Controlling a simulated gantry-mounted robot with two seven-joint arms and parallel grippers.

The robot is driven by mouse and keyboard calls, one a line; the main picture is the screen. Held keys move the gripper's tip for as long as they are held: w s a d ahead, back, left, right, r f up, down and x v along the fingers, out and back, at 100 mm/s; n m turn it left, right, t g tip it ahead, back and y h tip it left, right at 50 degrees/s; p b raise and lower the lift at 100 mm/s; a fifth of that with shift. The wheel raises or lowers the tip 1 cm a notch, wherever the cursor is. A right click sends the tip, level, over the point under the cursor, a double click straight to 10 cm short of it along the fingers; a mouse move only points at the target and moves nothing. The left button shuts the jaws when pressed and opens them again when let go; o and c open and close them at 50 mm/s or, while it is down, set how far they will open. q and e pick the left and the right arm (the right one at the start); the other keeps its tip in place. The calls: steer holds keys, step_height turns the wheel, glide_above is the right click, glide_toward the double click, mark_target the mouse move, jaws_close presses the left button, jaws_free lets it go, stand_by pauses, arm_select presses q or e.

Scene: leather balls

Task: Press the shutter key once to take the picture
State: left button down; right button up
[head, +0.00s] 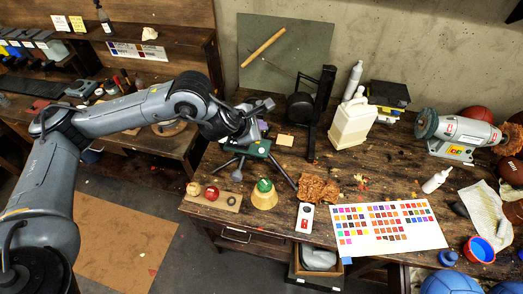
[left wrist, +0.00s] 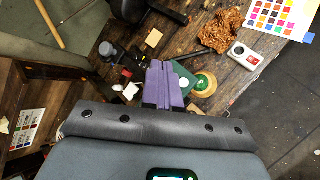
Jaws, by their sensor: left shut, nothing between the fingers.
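A dark green box (head: 262,149) with a round pale button on it stands on black splayed legs near the bench's left edge. In the left wrist view the green box (left wrist: 187,78) shows just right of my fingers, its pale button partly beside them. I cannot tell for sure that this button is the shutter key. My left gripper (head: 250,138) is above and beside the box; its purple fingers (left wrist: 160,66) are shut and empty. Whether they touch the box cannot be told. A small white device (head: 305,218) with a red patch lies at the front edge. My right gripper is not in view.
A green ball on a yellow stand (head: 264,194) and a wooden strip with balls (head: 213,196) are in front of the box. Brown crumpled leather (head: 318,189) and a colour chart (head: 388,226) lie right. A dark upright frame (head: 318,115) stands behind.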

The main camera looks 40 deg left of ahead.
arm_select(q)
steer(key=b, duration=0.5)
glide_above(261, 150)
steer(key=f, duration=0.6)
steer(key=shift+s+d+f, duration=0.15)
steer(key=shift+s+f, duration=0.05)
steer(key=shift+s, duration=0.2)
steer(key=shift+f+b, duration=0.4)
steer(key=shift+f, duration=0.2)
stand_by(0.6)
steer(key=shift+f+b, duration=0.4)
steer(key=shift+b, duration=0.1)
